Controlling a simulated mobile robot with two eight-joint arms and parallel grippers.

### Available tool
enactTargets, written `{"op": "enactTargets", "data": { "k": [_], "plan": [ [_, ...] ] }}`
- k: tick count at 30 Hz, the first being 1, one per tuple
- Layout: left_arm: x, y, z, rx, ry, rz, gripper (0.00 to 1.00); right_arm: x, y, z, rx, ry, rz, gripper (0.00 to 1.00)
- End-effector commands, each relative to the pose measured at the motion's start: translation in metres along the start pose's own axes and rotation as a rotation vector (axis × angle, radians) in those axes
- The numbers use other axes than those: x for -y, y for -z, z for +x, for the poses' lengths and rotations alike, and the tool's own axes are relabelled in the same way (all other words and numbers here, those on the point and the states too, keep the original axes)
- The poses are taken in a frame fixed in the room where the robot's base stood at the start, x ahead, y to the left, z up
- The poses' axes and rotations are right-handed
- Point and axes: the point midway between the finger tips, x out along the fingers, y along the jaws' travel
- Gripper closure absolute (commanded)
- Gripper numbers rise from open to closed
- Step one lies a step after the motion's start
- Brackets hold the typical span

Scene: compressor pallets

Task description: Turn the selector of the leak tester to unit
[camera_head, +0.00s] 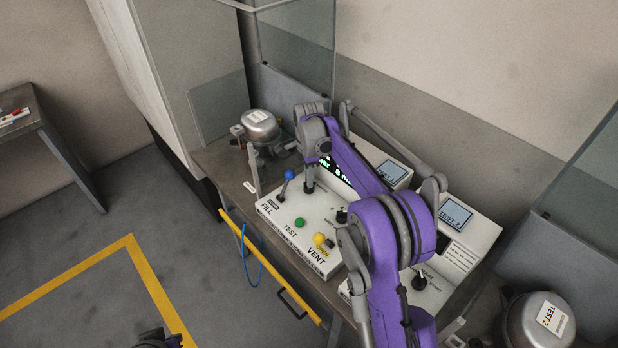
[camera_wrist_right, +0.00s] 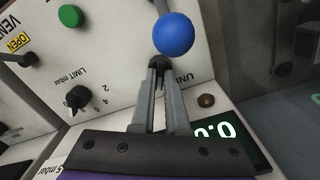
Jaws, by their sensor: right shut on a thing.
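The leak tester (camera_head: 270,208) is a white panel box on the bench in the head view, with a second tester marked TEST 2 beside it. My right gripper (camera_head: 309,186) reaches down to its back part. In the right wrist view my right gripper (camera_wrist_right: 161,78) is shut on the small dark selector knob (camera_wrist_right: 166,64), beside lettering that begins "UNI". The fingers hide much of the knob, so its pointing direction cannot be told. My left gripper is not seen; only a dark and purple part of mine shows at the bottom edge of the head view.
A blue-ball lever (camera_head: 290,174) stands close to my right gripper. Compressors stand at the left (camera_head: 260,127) and right (camera_head: 540,322).

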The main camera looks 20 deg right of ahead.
Motion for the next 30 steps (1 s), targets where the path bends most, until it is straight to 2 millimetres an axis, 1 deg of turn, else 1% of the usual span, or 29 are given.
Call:
{"op": "enactTargets", "data": {
  "k": [8,21,30],
  "plan": [
    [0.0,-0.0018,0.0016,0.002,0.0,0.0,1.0,0.0002,0.0002,-0.0001,0.0,0.001,-0.174,1.0],
    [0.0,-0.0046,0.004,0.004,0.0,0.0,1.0,0.0003,0.0001,-0.0001,0.0,0.001,-0.587,1.0],
    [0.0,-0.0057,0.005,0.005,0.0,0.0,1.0,0.0005,0.0,-0.0004,0.0,0.001,-0.828,1.0]
  ]
}}
